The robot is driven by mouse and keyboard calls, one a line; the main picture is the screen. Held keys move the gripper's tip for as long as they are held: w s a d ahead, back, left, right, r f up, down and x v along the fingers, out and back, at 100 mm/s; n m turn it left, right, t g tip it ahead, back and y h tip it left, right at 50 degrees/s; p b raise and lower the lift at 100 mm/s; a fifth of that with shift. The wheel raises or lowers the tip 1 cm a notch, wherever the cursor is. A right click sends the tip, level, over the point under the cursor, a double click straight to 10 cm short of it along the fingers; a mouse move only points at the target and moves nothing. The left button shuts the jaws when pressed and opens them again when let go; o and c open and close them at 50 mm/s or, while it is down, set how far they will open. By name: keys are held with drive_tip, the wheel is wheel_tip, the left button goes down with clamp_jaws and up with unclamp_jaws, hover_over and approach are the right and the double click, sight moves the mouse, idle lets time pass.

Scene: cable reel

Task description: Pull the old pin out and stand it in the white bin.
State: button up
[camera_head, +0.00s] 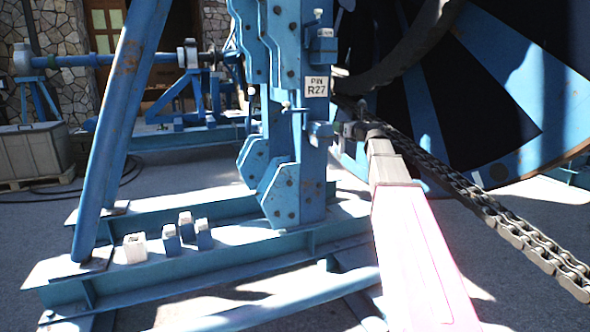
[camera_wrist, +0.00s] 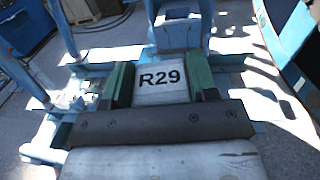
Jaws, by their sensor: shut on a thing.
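My gripper (camera_wrist: 165,85) shows in the wrist view with green fingers on both sides of a pale block marked R29 (camera_wrist: 163,78). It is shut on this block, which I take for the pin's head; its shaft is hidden. In the head view my gripper (camera_head: 350,130) is at the blue upright, just below a plate reading R27 (camera_head: 317,87). Whether the pin is still seated cannot be told. The small white bin (camera_head: 135,250) stands on the blue base at lower left, its top open.
Several small blue blocks with pale tops (camera_head: 187,232) stand right of the bin. A heavy chain (camera_head: 500,222) hangs diagonally at right, close to my arm. The large blue reel (camera_head: 520,75) fills the upper right.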

drive_tip(key=s+f+n+g+y, duration=0.5)
drive_tip(key=s+f, duration=2)
drive_tip(key=f, duration=0.4)
drive_tip(key=shift+s+f+y, duration=0.15)
drive_tip(key=shift+s+y, duration=0.15)
drive_tip(key=shift+y, duration=0.1)
drive_tip(key=shift+a, duration=0.15)
